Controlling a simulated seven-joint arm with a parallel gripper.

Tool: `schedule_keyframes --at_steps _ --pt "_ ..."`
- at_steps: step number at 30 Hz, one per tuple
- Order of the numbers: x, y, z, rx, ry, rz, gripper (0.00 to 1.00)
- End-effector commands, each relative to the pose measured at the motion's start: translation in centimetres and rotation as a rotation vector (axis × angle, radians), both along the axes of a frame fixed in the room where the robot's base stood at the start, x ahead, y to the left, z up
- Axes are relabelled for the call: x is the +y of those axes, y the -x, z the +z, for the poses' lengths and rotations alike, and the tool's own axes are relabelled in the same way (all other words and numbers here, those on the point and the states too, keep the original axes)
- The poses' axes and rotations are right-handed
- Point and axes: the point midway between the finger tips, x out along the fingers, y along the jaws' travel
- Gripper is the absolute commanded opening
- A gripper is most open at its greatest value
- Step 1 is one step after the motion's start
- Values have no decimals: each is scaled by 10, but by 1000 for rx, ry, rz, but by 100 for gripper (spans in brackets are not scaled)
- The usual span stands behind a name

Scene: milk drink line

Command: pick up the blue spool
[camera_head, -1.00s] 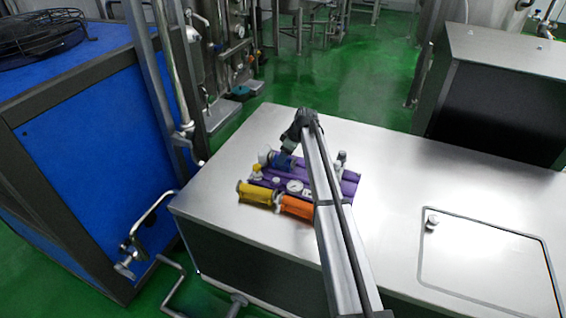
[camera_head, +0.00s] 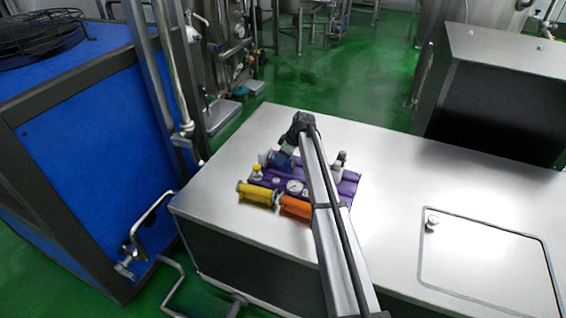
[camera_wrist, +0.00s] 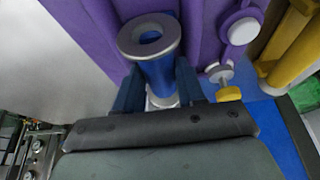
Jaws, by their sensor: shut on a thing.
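The blue spool (camera_wrist: 157,72) has a grey flanged end with a round hole, and it shows large in the wrist view. My gripper (camera_wrist: 159,85) is shut on it, with one dark finger on each side of the barrel. In the head view the blue spool (camera_head: 281,159) is small at the left back of the purple tray, under my gripper (camera_head: 286,152), and partly hidden by it. I cannot tell whether the spool is clear of the tray.
The purple tray (camera_head: 347,187) lies on a steel table (camera_head: 400,180). A yellow spool (camera_head: 257,194) and an orange spool (camera_head: 296,207) lie along its near edge. A dial gauge (camera_head: 294,187) and small capped parts are close by.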

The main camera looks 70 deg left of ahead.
Motion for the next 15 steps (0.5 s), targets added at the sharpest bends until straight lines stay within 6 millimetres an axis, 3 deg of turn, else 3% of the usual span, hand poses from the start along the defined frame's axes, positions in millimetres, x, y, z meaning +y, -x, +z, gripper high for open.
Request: schedule_keyframes --at_steps 3,15 --pt "0 0 0 0 0 0 0" --pt "-1 0 2 0 -1 0 0"
